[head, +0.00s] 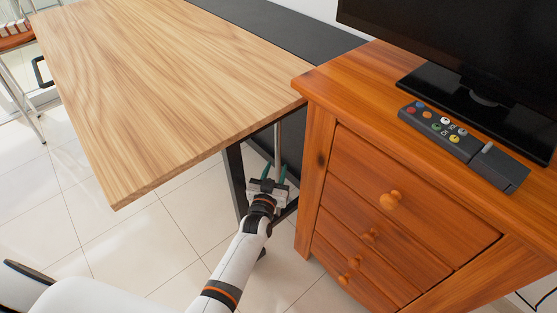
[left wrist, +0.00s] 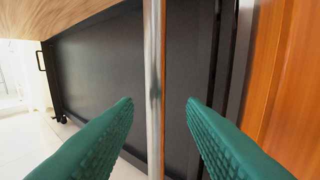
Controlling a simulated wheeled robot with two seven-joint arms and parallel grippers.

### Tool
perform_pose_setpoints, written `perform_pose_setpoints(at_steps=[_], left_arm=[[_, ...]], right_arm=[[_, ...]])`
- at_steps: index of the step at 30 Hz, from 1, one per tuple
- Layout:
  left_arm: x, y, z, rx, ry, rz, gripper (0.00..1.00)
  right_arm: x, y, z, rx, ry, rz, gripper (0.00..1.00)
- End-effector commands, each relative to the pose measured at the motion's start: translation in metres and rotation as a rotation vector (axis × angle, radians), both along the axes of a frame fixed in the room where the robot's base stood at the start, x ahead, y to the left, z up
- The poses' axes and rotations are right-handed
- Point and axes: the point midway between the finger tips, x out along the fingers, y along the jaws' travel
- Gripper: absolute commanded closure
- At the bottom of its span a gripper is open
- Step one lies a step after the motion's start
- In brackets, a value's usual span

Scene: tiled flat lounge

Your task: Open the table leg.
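The wooden table (head: 160,80) has a pale striped top. A thin silver metal leg (head: 277,145) hangs below its right end, and it stands upright in the left wrist view (left wrist: 154,60). My left gripper (head: 268,174) is under the table edge, at the lower part of this leg. Its green fingers (left wrist: 160,105) are open, one on each side of the leg, with gaps on both sides. I cannot tell how deep the leg sits between them. My right gripper is out of view.
A wooden drawer cabinet (head: 320,150) stands close to the right of my left gripper, with a screen (head: 470,40) and a remote (head: 450,130) on top. A dark panel (left wrist: 110,80) lies behind the leg. A black table frame (head: 236,175) stands left of it. Tiled floor is clear at left.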

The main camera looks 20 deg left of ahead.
Motion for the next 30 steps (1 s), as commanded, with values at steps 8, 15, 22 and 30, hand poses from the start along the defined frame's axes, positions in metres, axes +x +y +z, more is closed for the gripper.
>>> perform_pose_setpoints(at_steps=[8, 15, 22, 30], left_arm=[[-0.057, -0.005, 0.001, 0.001, 0.002, -0.002, 0.63], [-0.073, -0.007, 0.001, 0.001, 0.000, -0.003, 0.63], [-0.074, -0.007, 0.000, 0.000, 0.000, -0.003, 0.63], [-0.074, -0.006, 0.000, 0.001, 0.000, -0.003, 0.63]], right_arm=[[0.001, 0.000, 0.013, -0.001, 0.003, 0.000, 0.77], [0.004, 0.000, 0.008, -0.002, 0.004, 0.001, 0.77], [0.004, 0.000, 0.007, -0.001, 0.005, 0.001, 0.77], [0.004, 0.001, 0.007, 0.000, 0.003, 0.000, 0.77]])
